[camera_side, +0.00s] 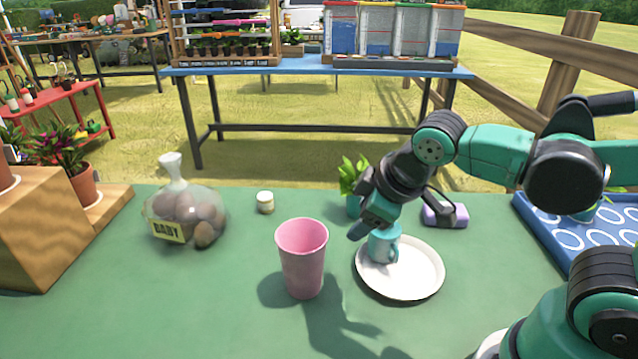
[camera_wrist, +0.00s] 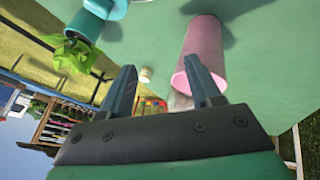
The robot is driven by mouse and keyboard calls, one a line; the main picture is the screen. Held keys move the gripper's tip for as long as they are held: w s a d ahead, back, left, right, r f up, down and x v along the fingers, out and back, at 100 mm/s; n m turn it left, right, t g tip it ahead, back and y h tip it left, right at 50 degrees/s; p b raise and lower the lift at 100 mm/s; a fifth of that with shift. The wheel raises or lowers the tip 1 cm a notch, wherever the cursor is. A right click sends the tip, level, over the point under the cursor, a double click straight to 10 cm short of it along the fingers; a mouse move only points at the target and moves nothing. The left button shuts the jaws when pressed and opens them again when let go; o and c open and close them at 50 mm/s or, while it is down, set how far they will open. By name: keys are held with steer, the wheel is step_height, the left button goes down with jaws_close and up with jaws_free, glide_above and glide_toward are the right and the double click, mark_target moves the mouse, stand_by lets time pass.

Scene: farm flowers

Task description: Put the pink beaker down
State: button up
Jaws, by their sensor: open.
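The pink beaker (camera_side: 303,262) stands upright on the green table, left of the white plate, with its open mouth up. It also shows in the wrist view (camera_wrist: 203,42), beyond the right finger, whose tip partly overlaps it. My gripper (camera_side: 366,226) is above and to the right of the beaker in the side view, close to the teal mug. In the wrist view my gripper (camera_wrist: 160,64) has its two fingers spread with nothing held between them. The beaker appears clear of the fingers, though the exact distance is hard to tell.
A teal mug (camera_side: 382,246) stands on the white plate (camera_side: 415,283). A potted plant (camera_side: 352,178) and a purple item (camera_side: 443,214) are behind. A small white jar (camera_side: 265,202) and a bag of potatoes (camera_side: 187,212) lie left. A blue tray (camera_side: 562,232) is right. Front-left table is clear.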

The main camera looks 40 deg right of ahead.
mark_target(281, 235)
steer(key=s+a+n+t+h, duration=0.1)
steer(key=a+n+t+h, duration=0.2)
steer(key=a+n, duration=0.65)
steer(key=a+n+t+h, duration=0.25)
steer(key=a+n, duration=0.25)
steer(key=n, duration=1)
steer(key=shift+n+h, duration=0.25)
steer(key=shift+h, duration=0.2)
steer(key=x, duration=1.1)
steer(key=shift+d+f, duration=0.2)
steer(key=shift+d, duration=0.1)
jaws_close()
